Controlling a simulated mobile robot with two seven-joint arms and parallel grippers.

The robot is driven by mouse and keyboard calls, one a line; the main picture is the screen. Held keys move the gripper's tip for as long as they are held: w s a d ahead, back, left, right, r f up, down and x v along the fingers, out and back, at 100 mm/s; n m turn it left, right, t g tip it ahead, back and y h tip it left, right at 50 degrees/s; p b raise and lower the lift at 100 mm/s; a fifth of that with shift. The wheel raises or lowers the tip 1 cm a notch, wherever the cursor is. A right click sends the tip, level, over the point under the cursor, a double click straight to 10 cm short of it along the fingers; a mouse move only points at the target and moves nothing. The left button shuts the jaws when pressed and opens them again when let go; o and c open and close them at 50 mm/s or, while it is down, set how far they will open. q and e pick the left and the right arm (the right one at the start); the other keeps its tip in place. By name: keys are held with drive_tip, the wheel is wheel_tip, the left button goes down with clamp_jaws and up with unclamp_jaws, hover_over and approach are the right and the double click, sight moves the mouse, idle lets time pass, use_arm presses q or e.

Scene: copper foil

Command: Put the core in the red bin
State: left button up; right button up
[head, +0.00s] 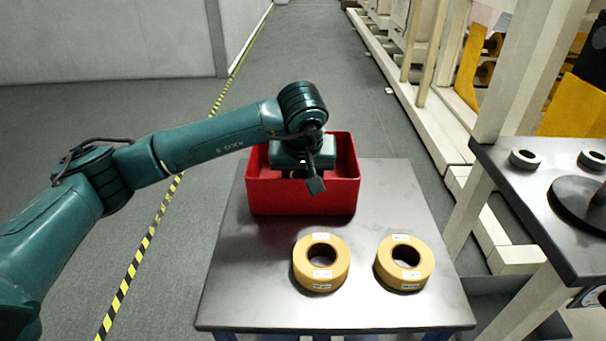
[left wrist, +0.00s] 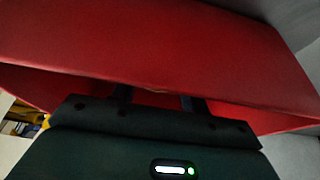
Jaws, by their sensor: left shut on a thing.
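The red bin (head: 302,197) stands at the back of the grey table. My left gripper (head: 303,174) is over the bin and reaches down into it. In the left wrist view the two fingers (left wrist: 156,98) are apart, and their tips are hidden behind a red wall of the bin (left wrist: 150,45). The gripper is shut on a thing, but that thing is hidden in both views. I cannot tell whether it is the core. No core shows in the visible part of the bin. My right gripper is not in view.
Two tan labelled rings, one left (head: 301,270) and one right (head: 386,268), lie on the front of the metal table (head: 235,290). A side bench (head: 510,180) at right holds grey rings (head: 524,159) and a dark disc. The table's front left is clear.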

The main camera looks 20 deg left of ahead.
use_arm(q)
drive_tip(key=shift+r, duration=0.1)
drive_tip(key=o, duration=1)
drive_tip(key=shift+c, duration=0.2)
drive_tip(key=shift+r, duration=0.1)
drive_tip(key=shift+s+r, duration=0.1)
drive_tip(key=shift+r, duration=0.2)
drive_tip(key=p+v, duration=0.1)
drive_tip(key=v, duration=1)
drive_tip(key=shift+s+d, duration=0.1)
drive_tip(key=shift+s, duration=0.05)
